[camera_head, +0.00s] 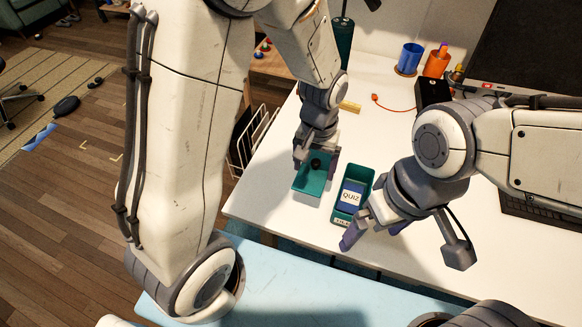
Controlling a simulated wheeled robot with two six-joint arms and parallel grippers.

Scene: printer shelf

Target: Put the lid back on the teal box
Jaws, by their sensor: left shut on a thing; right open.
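The teal box (341,211) stands open on the white desk near its front edge. A blue card marked QUIZ (351,196) is inside it, and a small label is on its front. The teal lid (311,188) with a dark round knob is just left of the box, apart from it. My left gripper (316,164) is shut on the lid from the far side; I cannot tell how high the lid is above the desk. My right gripper (374,231) is open at the front right of the box, one finger close to the box's front corner.
A blue cup (409,58), an orange cup (436,63) and a black box (432,91) stand farther back. A red-tipped cable lies mid-desk. A dark monitor (531,47) and keyboard (545,213) are at right. A white wire rack (252,138) is beside the desk's left edge.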

